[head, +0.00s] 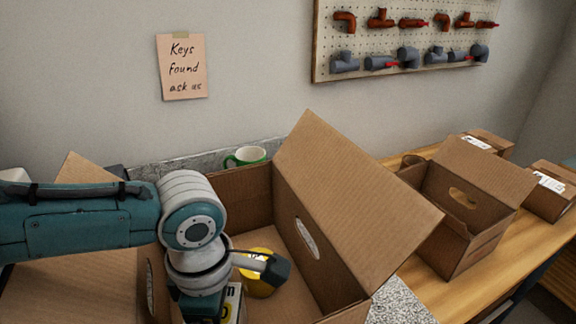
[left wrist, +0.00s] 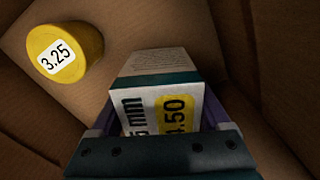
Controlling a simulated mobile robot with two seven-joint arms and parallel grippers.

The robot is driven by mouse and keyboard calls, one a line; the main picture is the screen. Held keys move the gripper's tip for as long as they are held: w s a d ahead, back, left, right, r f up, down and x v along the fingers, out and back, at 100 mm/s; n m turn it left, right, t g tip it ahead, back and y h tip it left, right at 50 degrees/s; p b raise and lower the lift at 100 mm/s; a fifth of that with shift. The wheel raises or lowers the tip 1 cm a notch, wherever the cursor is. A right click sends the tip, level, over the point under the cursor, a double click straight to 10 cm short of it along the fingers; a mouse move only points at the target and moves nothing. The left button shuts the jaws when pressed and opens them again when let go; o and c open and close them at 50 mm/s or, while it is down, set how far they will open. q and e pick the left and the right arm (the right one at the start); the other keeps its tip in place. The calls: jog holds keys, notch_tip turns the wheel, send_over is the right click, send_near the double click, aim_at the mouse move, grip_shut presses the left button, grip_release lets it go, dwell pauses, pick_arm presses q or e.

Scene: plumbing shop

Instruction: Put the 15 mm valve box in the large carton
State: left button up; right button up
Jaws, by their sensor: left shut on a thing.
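The large carton (head: 335,270) stands open in the middle of the head view, its flaps spread. My left gripper (head: 200,306) reaches down into it. It is shut on the valve box (head: 234,303), which is mostly hidden behind the arm in the head view. In the left wrist view the white and teal valve box (left wrist: 155,88) sits between the fingers of my left gripper (left wrist: 163,118). My right gripper is not in view.
A yellow round tin (head: 256,276) lies in the carton beside the valve box; its label reads "3.25" in the wrist view (left wrist: 65,50). A smaller open carton (head: 455,225) stands to the right. A green-and-white mug (head: 246,156) is behind. Small boxes (head: 550,190) sit far right.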

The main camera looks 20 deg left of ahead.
pick_arm(q)
jog(key=shift+f, duration=1)
jog(key=shift+f, duration=0.15)
jog(key=o, duration=1.5)
notch_tip(320, 180, up, 12)
jog(key=p, duration=0.2)
jog(key=shift+r+p, duration=0.2)
jog(key=shift+p, duration=0.1)
